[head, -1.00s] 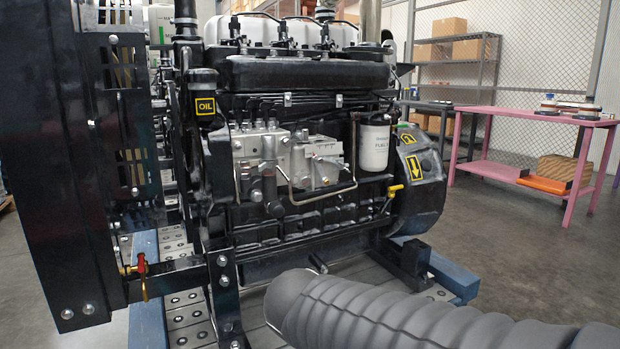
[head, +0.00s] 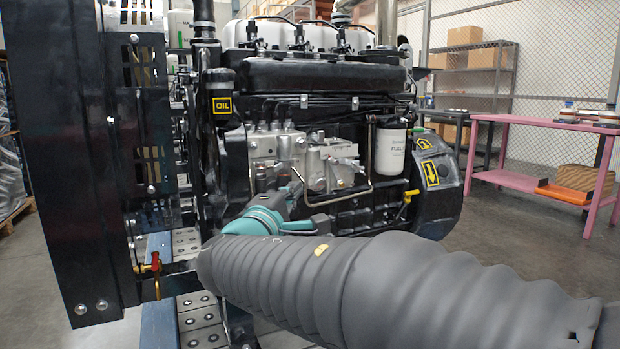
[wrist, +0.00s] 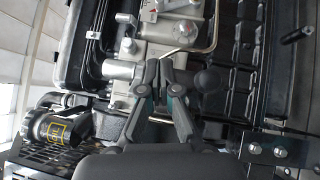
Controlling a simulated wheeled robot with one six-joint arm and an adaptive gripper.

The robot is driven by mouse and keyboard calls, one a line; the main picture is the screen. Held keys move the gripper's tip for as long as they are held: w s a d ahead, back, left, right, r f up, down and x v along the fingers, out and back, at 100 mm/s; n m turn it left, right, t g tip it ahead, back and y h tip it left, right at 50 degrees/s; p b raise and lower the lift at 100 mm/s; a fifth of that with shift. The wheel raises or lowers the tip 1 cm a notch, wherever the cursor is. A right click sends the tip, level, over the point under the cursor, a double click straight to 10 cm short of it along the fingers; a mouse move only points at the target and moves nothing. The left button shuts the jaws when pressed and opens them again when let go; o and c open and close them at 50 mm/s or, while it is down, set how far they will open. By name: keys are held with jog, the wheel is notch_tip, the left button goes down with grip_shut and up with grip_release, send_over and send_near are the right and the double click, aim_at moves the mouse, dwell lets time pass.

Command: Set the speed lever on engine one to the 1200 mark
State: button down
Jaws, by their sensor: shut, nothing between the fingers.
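Engine one appears to be the black diesel engine (head: 320,75) filling the middle of the head view. Its grey metal pump block (head: 292,147) is on the near side. My gripper (head: 296,188) is in front of the lower part of this block, with teal on its body. In the wrist view my gripper (wrist: 158,72) has its dark fingers shut and empty, in front of the metal block. A dark rounded knob (wrist: 208,80) is just right of the fingers; I cannot tell whether it is the speed lever's or whether they touch. No 1200 mark is readable.
A white fuel filter (head: 391,150) and a yellow-handled valve (head: 410,196) are right of the pump. A black radiator frame (head: 85,150) stands left, with a red-handled valve (head: 155,262) at its foot. A pink bench (head: 545,124) stands at the right.

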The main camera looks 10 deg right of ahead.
send_near(331, 162)
jog(key=w, duration=0.3)
jog(key=w+a+p, duration=0.1)
jog(key=w, duration=0.1)
jog(key=shift+w+d+r, duration=0.15)
jog(key=shift+w+d, duration=0.05)
jog(key=shift+d, duration=0.7)
jog(key=shift+w+d+r, duration=0.2)
jog(key=shift+d, duration=0.65)
